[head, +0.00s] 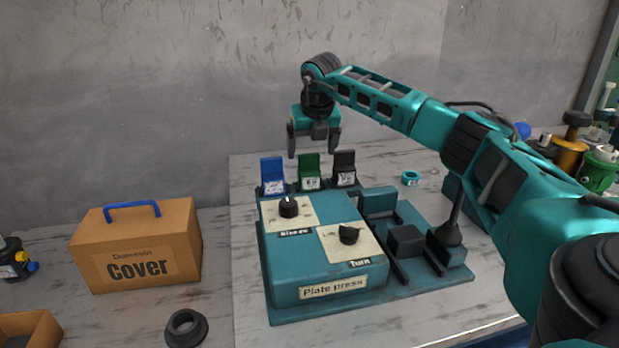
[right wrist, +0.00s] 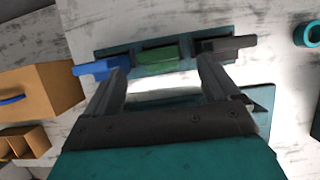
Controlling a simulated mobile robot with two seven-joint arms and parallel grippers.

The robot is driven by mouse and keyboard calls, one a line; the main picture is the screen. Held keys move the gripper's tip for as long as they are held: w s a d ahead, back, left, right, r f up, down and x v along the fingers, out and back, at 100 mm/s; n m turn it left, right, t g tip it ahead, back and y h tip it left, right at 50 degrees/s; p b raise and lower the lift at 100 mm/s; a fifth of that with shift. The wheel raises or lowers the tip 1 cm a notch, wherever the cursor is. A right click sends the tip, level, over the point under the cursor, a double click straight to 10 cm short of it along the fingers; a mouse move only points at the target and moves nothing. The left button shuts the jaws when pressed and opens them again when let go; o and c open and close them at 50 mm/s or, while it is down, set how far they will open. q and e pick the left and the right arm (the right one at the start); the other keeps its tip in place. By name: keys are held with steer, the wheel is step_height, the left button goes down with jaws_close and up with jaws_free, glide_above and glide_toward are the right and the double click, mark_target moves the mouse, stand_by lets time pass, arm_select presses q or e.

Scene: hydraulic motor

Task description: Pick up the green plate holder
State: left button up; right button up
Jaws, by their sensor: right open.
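The green plate holder (head: 309,169) stands upright in a rack behind the plate press, between a blue holder (head: 273,173) and a black holder (head: 345,167). My right gripper (head: 314,154) is open and empty, pointing down above the holders. In the right wrist view the green holder (right wrist: 157,55) lies ahead between the two spread fingers (right wrist: 163,62), apart from them. The blue holder (right wrist: 100,68) is near the left finger and the black holder (right wrist: 225,45) near the right finger. My left gripper is not in view.
The teal plate press (head: 330,292) with knobs and a lever stands in front of the holders. A cardboard cover box (head: 137,250) is at left, with a dark ring (head: 186,328) near it. A teal ring (head: 410,178) lies right of the holders. A grey wall rises behind.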

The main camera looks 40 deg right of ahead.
mark_target(310, 162)
steer(key=b+x, duration=0.1)
steer(key=x, duration=0.5)
steer(key=shift+a, duration=0.1)
steer(key=c, duration=1.1)
steer(key=shift+r, duration=0.15)
